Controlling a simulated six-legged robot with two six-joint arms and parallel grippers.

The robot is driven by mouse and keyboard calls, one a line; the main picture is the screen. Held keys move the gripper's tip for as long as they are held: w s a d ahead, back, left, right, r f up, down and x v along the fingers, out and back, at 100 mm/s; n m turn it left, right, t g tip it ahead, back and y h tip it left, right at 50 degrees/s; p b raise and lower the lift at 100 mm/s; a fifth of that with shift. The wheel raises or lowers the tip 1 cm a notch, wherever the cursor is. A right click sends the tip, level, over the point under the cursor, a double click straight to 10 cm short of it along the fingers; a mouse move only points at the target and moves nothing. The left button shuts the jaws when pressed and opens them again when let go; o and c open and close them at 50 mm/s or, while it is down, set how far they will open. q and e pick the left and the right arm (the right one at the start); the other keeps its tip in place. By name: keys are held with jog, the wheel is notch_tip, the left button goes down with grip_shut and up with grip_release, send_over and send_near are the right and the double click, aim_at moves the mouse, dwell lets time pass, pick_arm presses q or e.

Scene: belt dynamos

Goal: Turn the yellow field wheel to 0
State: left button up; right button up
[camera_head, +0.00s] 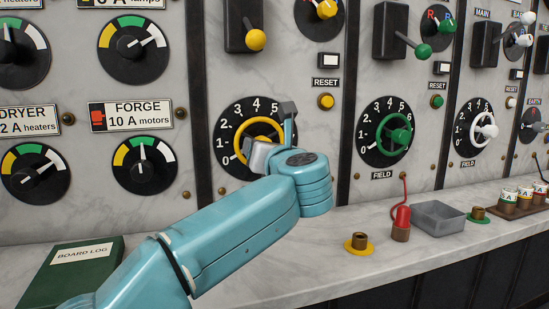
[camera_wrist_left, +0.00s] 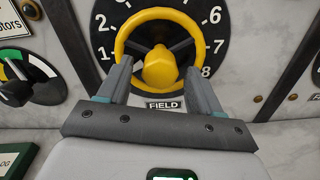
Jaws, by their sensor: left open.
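The yellow field wheel (camera_head: 240,148) is on a black dial numbered from 0 on a marble panel. My left gripper (camera_head: 272,132) is in front of it and hides its right part. In the left wrist view the wheel (camera_wrist_left: 160,62) shows a yellow rim, dark spokes and a yellow hub, with the FIELD label below. The two fingers of my left gripper (camera_wrist_left: 160,72) are open and apart, one on each side of the hub near the lower rim. Whether they touch the wheel, and exactly where it points, I cannot tell. My right gripper is not in view.
To the right are a green field wheel (camera_head: 396,135) and a white one (camera_head: 487,131). A yellow reset button (camera_head: 326,101) sits above right.

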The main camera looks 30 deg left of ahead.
pick_arm(q)
jog(key=v, duration=1.5)
jog(key=shift+s+d, duration=0.2)
jog(key=shift+s, duration=0.05)
